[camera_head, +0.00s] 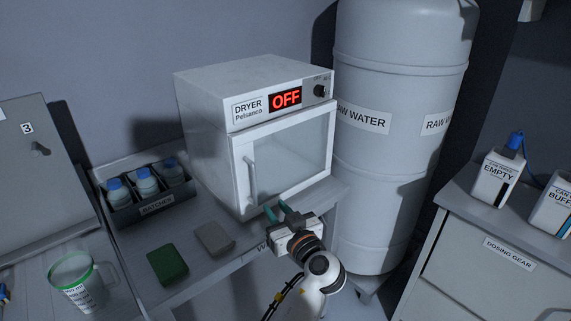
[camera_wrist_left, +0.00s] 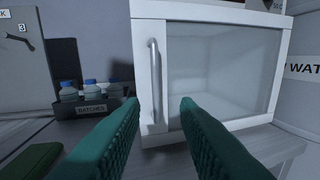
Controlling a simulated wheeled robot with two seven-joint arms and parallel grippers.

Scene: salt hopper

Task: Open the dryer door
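The white dryer (camera_head: 203,104) stands on the bench, its display reading OFF. Its glass door (camera_head: 295,155) is closed, with a vertical bar handle (camera_head: 251,180) on the left side. In the left wrist view the handle (camera_wrist_left: 154,82) shows above and between the fingers, with the door (camera_wrist_left: 220,70) behind. My left gripper (camera_head: 280,211) is in front of the dryer's lower front, a little right of and below the handle. Its teal fingers are apart with nothing between them; it also shows open in the left wrist view (camera_wrist_left: 157,108). My right gripper is not in view.
A rack labelled BATCHES (camera_head: 156,208) with several blue-capped bottles stands left of the dryer. A green block (camera_head: 167,265) and a grey block (camera_head: 214,239) lie on the bench in front. A jug (camera_head: 78,283) stands at lower left. The raw water tank (camera_head: 400,90) is close on the right.

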